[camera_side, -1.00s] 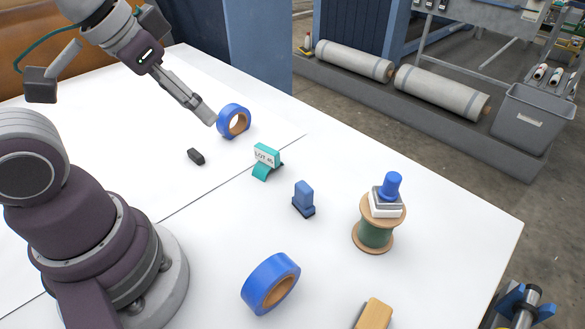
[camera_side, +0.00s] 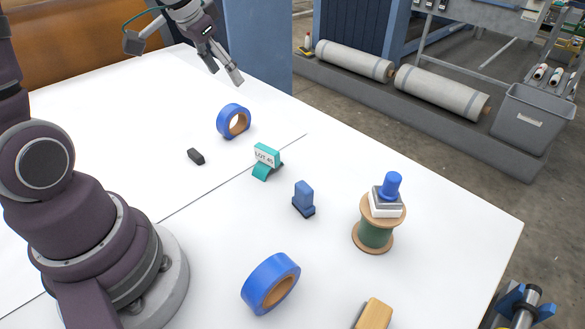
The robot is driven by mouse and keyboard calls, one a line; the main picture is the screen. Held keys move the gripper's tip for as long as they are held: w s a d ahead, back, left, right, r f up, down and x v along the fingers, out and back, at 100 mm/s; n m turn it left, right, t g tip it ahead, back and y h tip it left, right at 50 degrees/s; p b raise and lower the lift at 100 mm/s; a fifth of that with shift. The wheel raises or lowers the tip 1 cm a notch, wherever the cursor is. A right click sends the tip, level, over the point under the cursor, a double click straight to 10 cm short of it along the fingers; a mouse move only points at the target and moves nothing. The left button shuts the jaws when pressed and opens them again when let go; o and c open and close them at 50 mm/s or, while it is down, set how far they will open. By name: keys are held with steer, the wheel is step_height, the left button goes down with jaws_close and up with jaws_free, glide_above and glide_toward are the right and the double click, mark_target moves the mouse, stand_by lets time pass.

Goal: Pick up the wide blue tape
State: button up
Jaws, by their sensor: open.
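Two blue tape rolls with brown cores stand on edge on the white table. The nearer roll (camera_side: 265,277), at the bottom middle, has the broader band and looks like the wide blue tape. The other roll (camera_side: 224,116) stands farther back and looks narrower, though it is also farther from the camera. My gripper (camera_side: 225,76) is in the air near the table's far edge, behind and above the far roll. Its fingers are apart with nothing between them. It is far from the nearer roll and touches neither.
A teal holder with a "LOT 45" card (camera_side: 266,155), a blue stamp-like block (camera_side: 303,197) and a small black object (camera_side: 196,156) stand mid-table. A green spool (camera_side: 376,234) carries stacked pieces and a blue cylinder (camera_side: 391,184). A tan block (camera_side: 374,313) lies at the front edge.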

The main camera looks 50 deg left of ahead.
glide_toward(231, 107)
steer(key=shift+x, duration=1.15)
steer(key=x, duration=1)
steer(key=shift+w+f, duration=0.15)
steer(key=shift+f, duration=0.15)
jaws_close()
